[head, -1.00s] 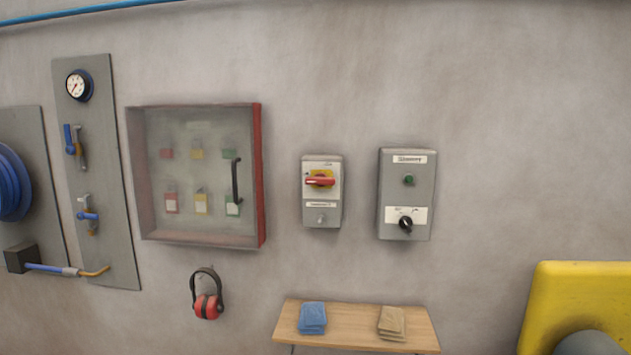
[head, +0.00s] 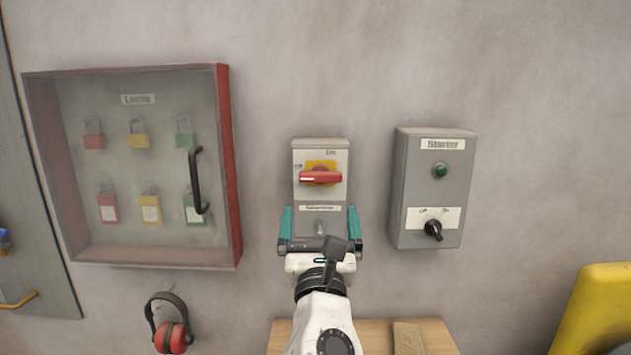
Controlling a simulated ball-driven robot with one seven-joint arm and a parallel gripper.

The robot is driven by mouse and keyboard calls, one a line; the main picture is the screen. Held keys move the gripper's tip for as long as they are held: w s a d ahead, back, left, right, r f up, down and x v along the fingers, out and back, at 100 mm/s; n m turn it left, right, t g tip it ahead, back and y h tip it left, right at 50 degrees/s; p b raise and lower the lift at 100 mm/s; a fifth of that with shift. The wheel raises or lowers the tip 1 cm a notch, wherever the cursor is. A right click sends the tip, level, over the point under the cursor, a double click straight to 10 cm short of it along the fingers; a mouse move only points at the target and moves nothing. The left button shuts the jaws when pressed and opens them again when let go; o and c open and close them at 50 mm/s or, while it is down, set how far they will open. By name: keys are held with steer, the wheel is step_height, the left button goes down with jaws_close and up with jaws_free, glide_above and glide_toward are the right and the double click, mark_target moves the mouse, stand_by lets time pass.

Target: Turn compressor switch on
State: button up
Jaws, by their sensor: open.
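A grey switch box (head: 299,189) hangs on the wall in the middle of the head view. Its red rotary handle (head: 320,177) lies horizontal on a yellow plate. The label below the handle is too blurred to read surely, so I cannot tell if this is the compressor switch. My gripper (head: 319,222) is open and empty, its teal fingers on either side of the box's lower part in the picture, below the red handle. I cannot tell how far it is from the box. My wrist hides the box's bottom edge.
Right of it is a grey "Starter" box (head: 405,192) with a green button (head: 440,171) and black knob (head: 433,230). Left is a glass-fronted padlock cabinet (head: 226,150). Red earmuffs (head: 172,338), a wooden shelf (head: 375,335) and a yellow machine part (head: 595,310) are lower down.

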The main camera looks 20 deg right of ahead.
mark_target(320, 180)
steer(key=p+x, duration=0.1)
steer(key=x, duration=0.9)
steer(key=shift+d, duration=0.1)
steer(key=c, duration=0.8)
